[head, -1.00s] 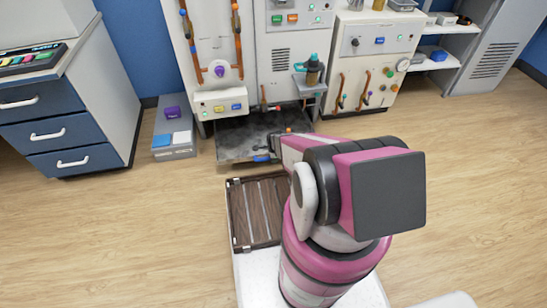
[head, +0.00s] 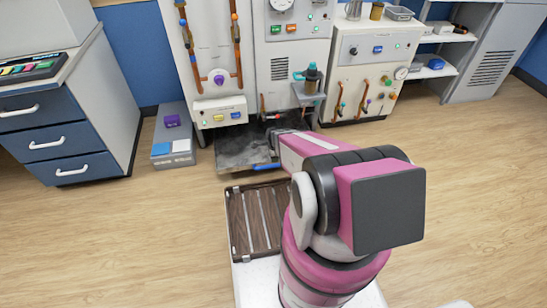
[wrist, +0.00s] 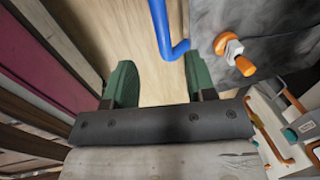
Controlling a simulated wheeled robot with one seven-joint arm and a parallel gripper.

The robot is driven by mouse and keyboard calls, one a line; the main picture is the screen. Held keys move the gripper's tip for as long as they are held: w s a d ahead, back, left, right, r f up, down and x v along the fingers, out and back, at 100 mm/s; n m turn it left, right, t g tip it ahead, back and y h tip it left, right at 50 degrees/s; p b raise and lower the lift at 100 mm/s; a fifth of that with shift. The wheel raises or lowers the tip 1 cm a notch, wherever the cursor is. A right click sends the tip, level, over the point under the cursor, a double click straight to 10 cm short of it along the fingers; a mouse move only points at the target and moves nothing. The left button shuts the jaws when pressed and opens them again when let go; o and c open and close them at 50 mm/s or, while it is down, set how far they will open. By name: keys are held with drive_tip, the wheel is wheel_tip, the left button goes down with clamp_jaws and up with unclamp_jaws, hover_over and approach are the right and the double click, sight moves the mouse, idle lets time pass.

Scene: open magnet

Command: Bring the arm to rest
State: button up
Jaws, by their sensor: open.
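My gripper (wrist: 160,82) shows in the wrist view with two dark green fingers spread wide apart. It is open, and nothing is between the fingers but a view of the wooden floor. A bent blue bar (wrist: 163,25) lies beyond the fingers. A grey slab (wrist: 285,20) is to the right, with an orange and white fitting (wrist: 235,52) on it. In the head view my pink and black arm reaches forward toward the grey slab (head: 236,150) at the foot of the white machine.
A white machine (head: 291,60) with pipes stands ahead, with another unit (head: 376,75) to its right. A grey box (head: 173,150) sits on the floor at left, beside blue drawers (head: 64,138). A dark slatted wooden tray (head: 237,225) lies beside my arm. Floor is open at right.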

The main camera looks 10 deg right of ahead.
idle(0.3)
drive_tip(key=s+r+n, duration=0.4)
drive_tip(key=r+n, duration=0.2)
drive_tip(key=r, duration=0.3)
drive_tip(key=s+r+n+g, duration=0.1)
drive_tip(key=s+r+n, duration=0.3)
drive_tip(key=r, duration=0.6)
drive_tip(key=s+r+n+g, duration=0.1)
drive_tip(key=s+r+n, duration=0.3)
drive_tip(key=r+n, duration=0.4)
drive_tip(key=shift+a+r, duration=0.45)
drive_tip(key=shift+r, duration=0.45)
